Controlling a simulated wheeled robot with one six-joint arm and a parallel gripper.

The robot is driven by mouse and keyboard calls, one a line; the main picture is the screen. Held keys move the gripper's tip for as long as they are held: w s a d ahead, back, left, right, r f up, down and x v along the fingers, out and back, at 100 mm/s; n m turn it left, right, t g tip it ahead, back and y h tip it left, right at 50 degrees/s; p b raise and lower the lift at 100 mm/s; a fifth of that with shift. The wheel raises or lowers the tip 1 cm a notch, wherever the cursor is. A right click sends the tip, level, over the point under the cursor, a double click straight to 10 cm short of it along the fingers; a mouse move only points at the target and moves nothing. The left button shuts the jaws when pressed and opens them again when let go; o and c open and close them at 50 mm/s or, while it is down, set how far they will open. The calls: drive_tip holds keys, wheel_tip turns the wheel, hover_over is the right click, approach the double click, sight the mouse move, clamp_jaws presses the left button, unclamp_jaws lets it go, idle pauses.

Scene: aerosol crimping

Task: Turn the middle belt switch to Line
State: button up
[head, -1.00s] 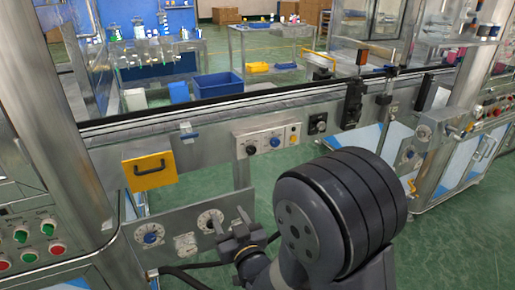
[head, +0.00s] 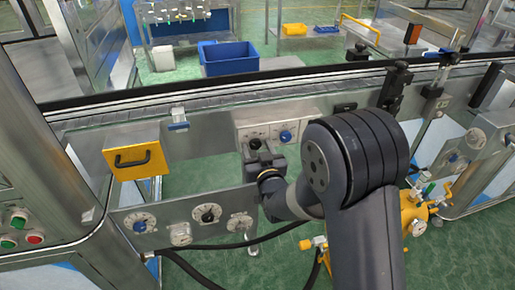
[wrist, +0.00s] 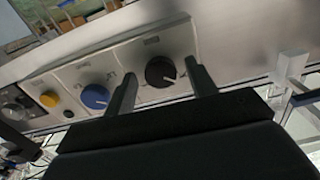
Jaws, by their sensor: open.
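A pale control box (head: 244,131) is on the front of the conveyor rail. In the wrist view, it carries a black rotary knob (wrist: 160,72) with a white pointer line, a blue knob (wrist: 95,97) and a yellow button (wrist: 48,99). The black knob's pointer is toward the lower right of that picture; its labels are too small to read. My gripper (wrist: 161,77) is open, with one finger on each side of the black knob; contact is not clear. In the head view, my gripper (head: 256,150) covers part of the box's front, and my arm hides its right end.
A yellow handled panel (head: 137,160) is left of the box. A lower plate (head: 183,225) carries more dials. Dark hoses hang below it. The conveyor belt (head: 190,103) runs behind. A blue bin (head: 229,58) stands beyond it.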

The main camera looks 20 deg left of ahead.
drive_tip(key=c, duration=1)
